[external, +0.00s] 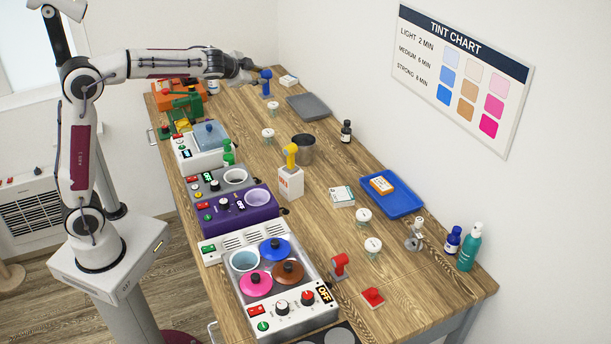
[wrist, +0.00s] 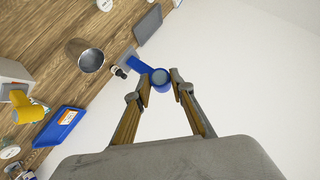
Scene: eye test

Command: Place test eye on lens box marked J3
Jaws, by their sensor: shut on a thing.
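A blue test eye (external: 266,82), a round head on a stem with a flat foot, is at my gripper (external: 252,73) near the back of the table. In the wrist view the fingers of my gripper (wrist: 160,88) are shut on its round blue head (wrist: 160,77). I cannot tell whether its foot touches the table. A yellow test eye (external: 290,153) stands on a white box with orange-red marks (external: 291,184). Other possible lens boxes are a white box (external: 342,197), an orange-and-white box (external: 382,185) and a small back box (external: 289,80). Their marks are too small to read.
A blue tray (external: 405,208) holds the orange-and-white box. A metal pot (external: 303,150), a dark bottle (external: 346,131) and a grey tray (external: 309,107) stand mid-table. Heaters (external: 240,215) line the left edge. A red piece stands (external: 340,265) and another lies (external: 372,297) in front.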

